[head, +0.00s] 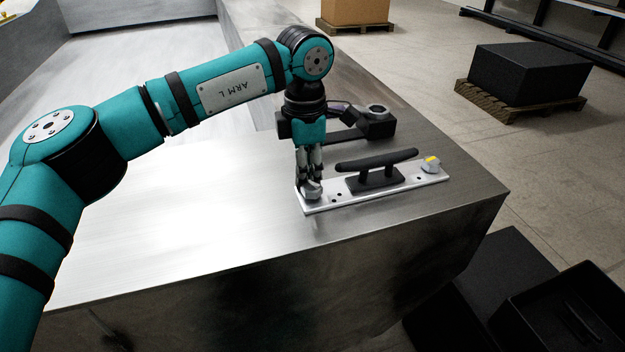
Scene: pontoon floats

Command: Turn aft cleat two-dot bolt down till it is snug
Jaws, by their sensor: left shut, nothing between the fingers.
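A black cleat (376,170) stands on a light metal plate (340,203) near the front right of the grey deck. A bolt (312,190) sits at the plate's left end. Any dots on the bolts are too small to make out. My left gripper (311,180) points straight down at the left bolt, with its fingertips at the bolt head and partly covering it. The fingers look close together, with no clear grip on the bolt. My right gripper is not in view.
A dark block with a ring-shaped top (376,118) stands on the deck behind the cleat, close to my left wrist. The deck's front edge is close to the plate. The deck left of the plate is clear.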

